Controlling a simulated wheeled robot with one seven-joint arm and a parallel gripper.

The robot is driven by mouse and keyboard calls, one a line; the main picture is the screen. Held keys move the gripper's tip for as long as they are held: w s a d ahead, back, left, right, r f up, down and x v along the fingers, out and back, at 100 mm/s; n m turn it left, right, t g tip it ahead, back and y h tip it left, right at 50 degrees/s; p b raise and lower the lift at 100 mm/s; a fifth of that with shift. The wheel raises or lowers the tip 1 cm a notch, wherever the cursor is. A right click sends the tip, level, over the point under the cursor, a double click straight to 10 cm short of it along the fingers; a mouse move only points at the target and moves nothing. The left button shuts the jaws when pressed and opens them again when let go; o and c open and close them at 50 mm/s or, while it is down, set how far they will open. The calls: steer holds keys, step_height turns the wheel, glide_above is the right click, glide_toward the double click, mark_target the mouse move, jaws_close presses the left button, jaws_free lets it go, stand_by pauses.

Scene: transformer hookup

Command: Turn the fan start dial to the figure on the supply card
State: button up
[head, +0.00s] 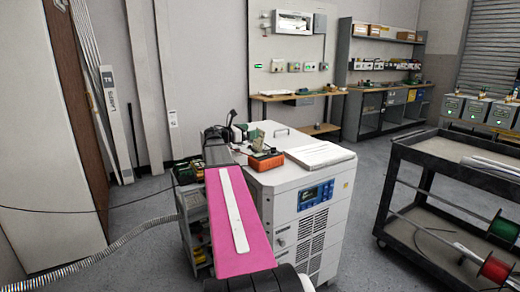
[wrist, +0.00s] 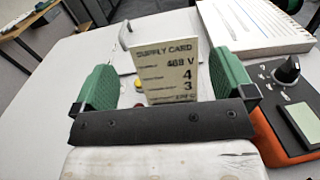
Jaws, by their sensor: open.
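The supply card (wrist: 168,72) stands upright on the white top in the wrist view, between and beyond my gripper's fingers. It shows a voltage line that looks like 480 V, then a 4 and a 3; the small labels are blurred. My gripper (wrist: 163,62) is open, with one green finger on each side of the card in the picture and nothing visibly held. I cannot identify the fan start dial in either view. A black knob (wrist: 287,70) shows on an orange handheld meter at the right, with no readable label.
The white cabinet (head: 300,225) has a blue display panel (head: 316,195) on its front. The orange meter (head: 266,161) and a flat white stack (head: 320,155) lie on its top. A black cart (head: 415,160) with cable reels stands right. Grey floor is clear between cabinet and cart.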

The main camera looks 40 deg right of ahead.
mark_target(261, 130)
steer(key=s+d, duration=0.1)
steer(key=d, duration=0.7)
steer(key=shift+f, duration=0.25)
steer(key=c, duration=1.1)
steer(key=shift+r, duration=0.1)
steer(key=w+a+r, duration=0.4)
steer(key=a+r, duration=0.7)
